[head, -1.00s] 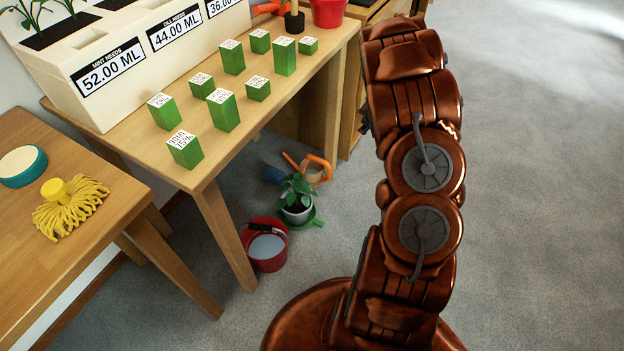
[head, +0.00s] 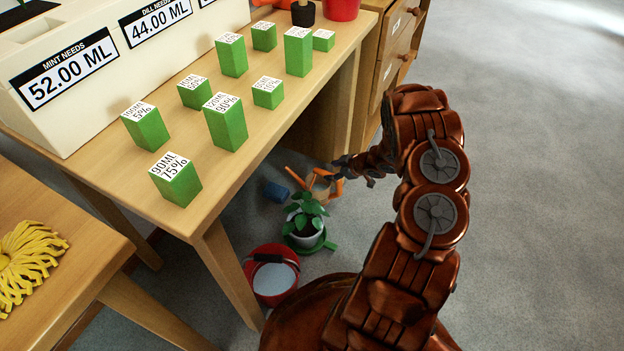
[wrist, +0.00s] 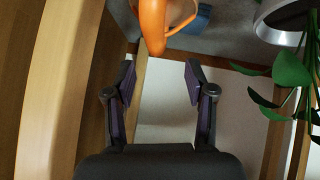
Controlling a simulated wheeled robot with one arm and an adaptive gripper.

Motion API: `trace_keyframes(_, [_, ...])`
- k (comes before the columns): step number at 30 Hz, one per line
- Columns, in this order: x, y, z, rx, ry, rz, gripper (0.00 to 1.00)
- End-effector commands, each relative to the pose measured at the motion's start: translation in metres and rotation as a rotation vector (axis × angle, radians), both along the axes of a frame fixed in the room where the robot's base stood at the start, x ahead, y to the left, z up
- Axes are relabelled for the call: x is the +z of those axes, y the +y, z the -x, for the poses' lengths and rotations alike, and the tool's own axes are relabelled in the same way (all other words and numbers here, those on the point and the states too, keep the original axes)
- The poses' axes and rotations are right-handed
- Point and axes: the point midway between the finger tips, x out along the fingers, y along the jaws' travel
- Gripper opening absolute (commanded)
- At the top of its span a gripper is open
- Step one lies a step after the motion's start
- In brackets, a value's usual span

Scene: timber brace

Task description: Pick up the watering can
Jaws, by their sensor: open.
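The watering can (head: 322,190) stands on the floor under the wooden table, behind the potted plant. In the wrist view, an orange part of the watering can (wrist: 155,22) is at the top, beyond the fingertips. My gripper (wrist: 158,78) is open with nothing between its fingers. Much of the can is cut off in the wrist view and partly covered by the plant and gripper in the head view.
A potted plant (head: 303,222) on a green saucer and a red bucket (head: 272,287) stand near the can. A blue object (head: 277,192) lies left of it. The table (head: 214,240) with green blocks overhangs. Open grey floor (head: 530,200) lies right.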

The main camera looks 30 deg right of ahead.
Motion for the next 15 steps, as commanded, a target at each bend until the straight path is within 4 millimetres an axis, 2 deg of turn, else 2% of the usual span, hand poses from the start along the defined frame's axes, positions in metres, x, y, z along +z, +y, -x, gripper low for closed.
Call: trace_keyframes(15, [-0.029,0.002,-0.021,-0.005,-0.006,-0.003,0.55])
